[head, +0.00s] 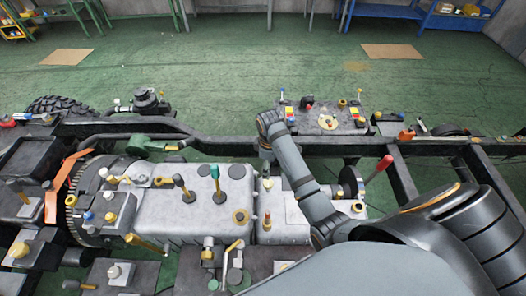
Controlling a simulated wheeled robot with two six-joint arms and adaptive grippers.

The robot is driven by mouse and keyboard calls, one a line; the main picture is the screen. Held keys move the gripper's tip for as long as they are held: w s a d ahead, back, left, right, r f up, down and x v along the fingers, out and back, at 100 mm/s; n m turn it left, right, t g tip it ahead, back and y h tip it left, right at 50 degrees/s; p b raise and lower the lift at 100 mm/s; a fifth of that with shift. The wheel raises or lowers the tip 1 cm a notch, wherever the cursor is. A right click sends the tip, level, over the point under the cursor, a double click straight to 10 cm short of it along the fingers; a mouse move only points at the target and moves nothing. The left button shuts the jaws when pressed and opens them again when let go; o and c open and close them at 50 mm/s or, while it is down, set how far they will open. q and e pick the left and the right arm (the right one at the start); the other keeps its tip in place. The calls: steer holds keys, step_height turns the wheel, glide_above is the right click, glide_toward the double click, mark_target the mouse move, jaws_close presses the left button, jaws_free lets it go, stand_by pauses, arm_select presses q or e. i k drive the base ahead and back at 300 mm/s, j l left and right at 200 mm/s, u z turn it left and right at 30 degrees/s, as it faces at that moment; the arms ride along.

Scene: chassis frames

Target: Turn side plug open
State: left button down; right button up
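My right arm reaches in from the lower right over the grey engine or gearbox block (150,212). Its wrist bends down, and my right gripper (266,168) is small and mostly hidden above the block's right part. I cannot tell whether its fingers are open or shut. My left gripper is not in view. I cannot tell for sure which part is the side plug. A brass-coloured fitting (208,243) and a yellow-handled lever (234,246) sit at the block's near side. Several levers and caps stand on its top.
A dark chassis rail (330,147) crosses behind the block. A small panel with coloured buttons (327,118) stands beyond it. A red-knobbed lever (380,168) rises right of my forearm. An orange strip (51,203) lies at left. The green floor (230,75) behind is mostly clear.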

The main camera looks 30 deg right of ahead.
mark_target(206, 255)
steer(key=k, duration=1.5)
